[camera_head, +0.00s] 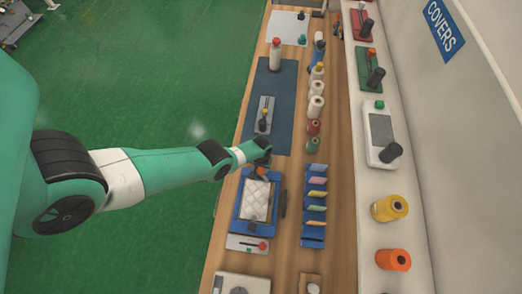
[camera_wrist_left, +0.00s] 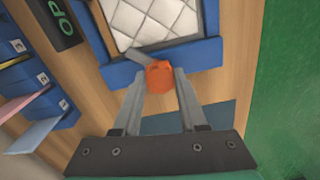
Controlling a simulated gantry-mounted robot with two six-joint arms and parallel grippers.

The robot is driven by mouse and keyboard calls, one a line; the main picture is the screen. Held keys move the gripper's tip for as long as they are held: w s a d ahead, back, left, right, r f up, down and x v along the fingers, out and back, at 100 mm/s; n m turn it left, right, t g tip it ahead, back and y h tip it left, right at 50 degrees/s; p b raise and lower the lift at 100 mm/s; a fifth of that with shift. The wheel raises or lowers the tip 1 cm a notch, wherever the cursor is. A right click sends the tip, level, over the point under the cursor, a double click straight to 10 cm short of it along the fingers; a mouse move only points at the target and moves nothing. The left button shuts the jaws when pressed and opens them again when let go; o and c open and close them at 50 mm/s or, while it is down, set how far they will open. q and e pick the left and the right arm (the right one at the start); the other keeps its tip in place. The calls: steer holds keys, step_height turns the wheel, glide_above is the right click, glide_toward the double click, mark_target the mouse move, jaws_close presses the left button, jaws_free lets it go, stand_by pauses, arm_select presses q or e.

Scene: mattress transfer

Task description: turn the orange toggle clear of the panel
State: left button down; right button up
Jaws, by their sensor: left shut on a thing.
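The orange toggle (camera_wrist_left: 160,77) sits at the edge of a blue frame (camera_wrist_left: 122,73) and also shows small in the head view (camera_head: 260,171). My left gripper (camera_wrist_left: 160,88) is shut on it, one finger on each side; in the head view the gripper (camera_head: 262,162) is at the frame's far end. A grey bar (camera_wrist_left: 139,56) runs from the toggle across the frame's border toward the panel. I cannot tell whether its tip overlaps the panel. The white quilted panel (camera_head: 256,200) lies inside the blue frame. My right gripper is not in view.
A rack of blue slots with coloured cards (camera_head: 315,196) stands right of the frame. A dark blue mat (camera_head: 284,103) lies beyond it, with thread spools (camera_head: 316,105) alongside. A small grey plate with a red knob (camera_head: 248,244) lies at the near side.

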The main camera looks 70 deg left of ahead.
arm_select(q)
steer(key=n, duration=0.4)
steer(key=shift+n, duration=2.2)
steer(key=shift+c, duration=2.2)
jaws_free()
